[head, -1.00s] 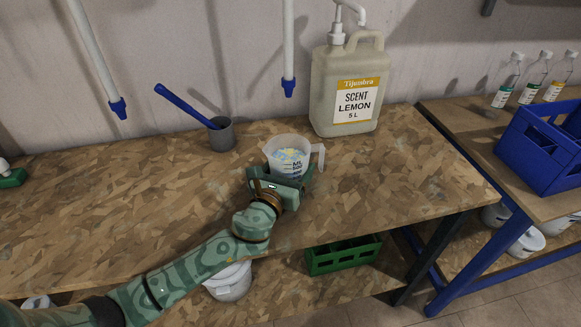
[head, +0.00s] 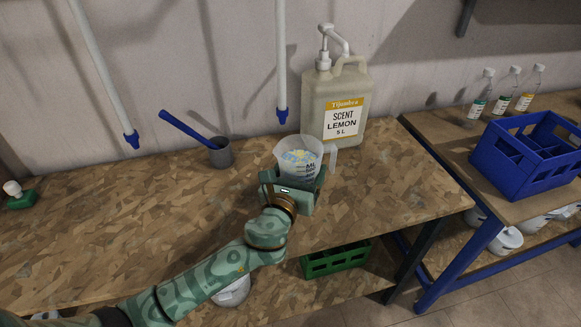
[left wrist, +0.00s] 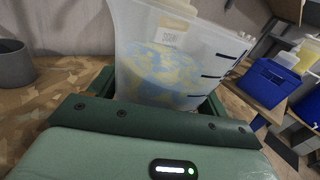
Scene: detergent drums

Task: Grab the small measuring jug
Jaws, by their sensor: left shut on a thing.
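The small measuring jug (head: 298,158) is a translucent cup with blue markings, a handle on its right side, and pale yellow and blue contents. My left gripper (head: 296,184) is shut on the jug, with its green fingers on either side of the lower body. In the left wrist view the jug (left wrist: 170,55) stands between the fingers of the gripper (left wrist: 155,108), close to the camera. The jug is upright or nearly so in the head view. Its base is hidden by the gripper, so I cannot tell whether it touches the bench. My right gripper is not in view.
A large lemon scent canister (head: 335,105) stands just behind the jug. A grey cup (head: 220,154) with a blue-handled tool is to the left. Two pipes with blue tips hang above. A blue crate (head: 525,155) and bottles stand on the right bench.

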